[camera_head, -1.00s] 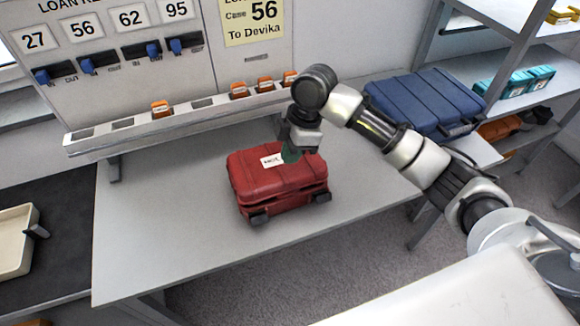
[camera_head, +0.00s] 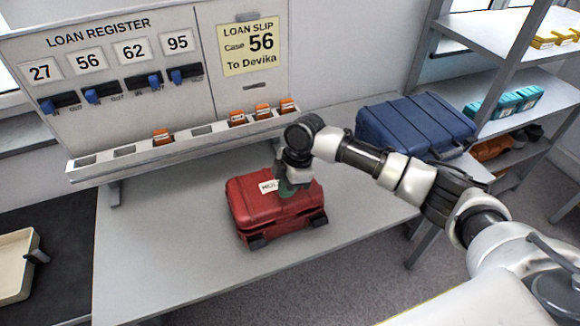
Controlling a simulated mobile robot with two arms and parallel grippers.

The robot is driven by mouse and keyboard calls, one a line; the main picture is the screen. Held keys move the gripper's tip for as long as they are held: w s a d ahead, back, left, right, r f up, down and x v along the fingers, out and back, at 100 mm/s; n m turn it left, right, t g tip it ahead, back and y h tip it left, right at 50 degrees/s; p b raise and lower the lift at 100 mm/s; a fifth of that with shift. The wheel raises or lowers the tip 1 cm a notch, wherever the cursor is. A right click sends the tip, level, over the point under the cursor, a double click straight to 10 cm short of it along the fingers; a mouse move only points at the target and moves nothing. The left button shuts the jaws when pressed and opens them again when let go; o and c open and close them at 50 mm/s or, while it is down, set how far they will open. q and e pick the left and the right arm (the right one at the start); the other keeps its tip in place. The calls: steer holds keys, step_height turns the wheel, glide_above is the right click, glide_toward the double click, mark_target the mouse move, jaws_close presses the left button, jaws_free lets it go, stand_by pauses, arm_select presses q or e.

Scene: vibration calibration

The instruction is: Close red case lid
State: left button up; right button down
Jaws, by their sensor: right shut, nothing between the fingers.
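The red case (camera_head: 252,207) rests on the grey table, its lid down over its base. A white label (camera_head: 268,186) lies on the lid, partly hidden by my right gripper. Two dark latches (camera_head: 257,242) are on its front side. My right gripper (camera_head: 287,190) points down at the top of the lid, at or just above it. I cannot tell if it touches. Its fingers are shut with nothing between them. My left gripper is not in view.
A blue case (camera_head: 415,122) stands right of the red one, behind my right arm. The loan register board (camera_head: 120,70) and a slotted rack (camera_head: 190,142) with several orange items stand behind. A beige tray (camera_head: 14,265) is at left. The table's left part is clear.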

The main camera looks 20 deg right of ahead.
mark_target(289, 205)
steer(key=shift+s+f, duration=0.2)
steer(key=shift+f, duration=0.9)
steer(key=shift+s+f+t, duration=0.35)
steer(key=shift+f+t, duration=0.1)
steer(key=shift+f, duration=0.15)
steer(key=shift+s+f+t, duration=0.3)
steer(key=shift+f+t, duration=0.15)
steer(key=shift+f, duration=0.15)
